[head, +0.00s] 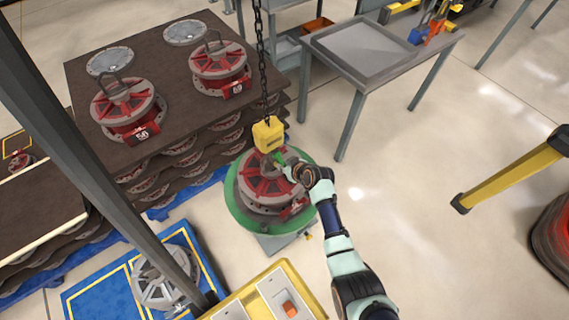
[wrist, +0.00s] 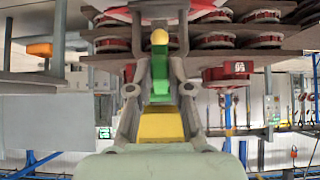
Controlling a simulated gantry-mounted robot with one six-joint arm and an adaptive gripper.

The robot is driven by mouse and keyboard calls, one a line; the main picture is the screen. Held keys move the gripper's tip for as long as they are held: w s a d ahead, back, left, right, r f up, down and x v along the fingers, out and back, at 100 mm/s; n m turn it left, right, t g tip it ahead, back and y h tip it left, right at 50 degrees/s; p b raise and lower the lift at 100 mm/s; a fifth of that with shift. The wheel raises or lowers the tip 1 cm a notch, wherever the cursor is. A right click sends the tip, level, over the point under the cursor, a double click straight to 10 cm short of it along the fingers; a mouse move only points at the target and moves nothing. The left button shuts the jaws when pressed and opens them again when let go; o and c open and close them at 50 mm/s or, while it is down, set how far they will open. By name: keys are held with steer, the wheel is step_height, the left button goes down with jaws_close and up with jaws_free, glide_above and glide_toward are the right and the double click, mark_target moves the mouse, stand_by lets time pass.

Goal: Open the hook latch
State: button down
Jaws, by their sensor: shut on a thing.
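The yellow hook block (head: 268,134) hangs on a dark chain (head: 263,65) above a red and grey round part (head: 262,185). The green hook latch (head: 278,157) shows just below the block. My gripper (head: 284,164) reaches it from the right and is shut on it. In the wrist view, the green latch (wrist: 159,75) stands between my two fingers, with a yellow body (wrist: 160,126) nearer the camera and a small yellow ball at the far end. The hook itself is mostly hidden, so I cannot tell whether the latch is open or whether the hook holds the part's handle.
The round part sits on a green round platform (head: 236,209). A stack of dark boards (head: 160,60) with similar red parts stands at left. A grey table (head: 362,48) is behind, and a yellow rail (head: 510,172) is at right. Floor between is clear.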

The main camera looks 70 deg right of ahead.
mark_target(282, 163)
steer(key=shift+r, duration=0.4)
steer(key=shift+r+g+y+p, duration=0.4)
steer(key=shift+r+g+p, duration=0.15)
steer(key=shift+p, duration=0.85)
steer(key=shift+s, duration=0.1)
steer(key=shift+a+f, duration=0.1)
steer(key=shift+f, duration=0.05)
step_height(282, 163, up, 2)
steer(key=g+y+p, duration=0.1)
steer(key=g+p, duration=0.1)
steer(key=shift+p, duration=0.4)
steer(key=shift+g, duration=0.25)
steer(key=shift+r, duration=0.2)
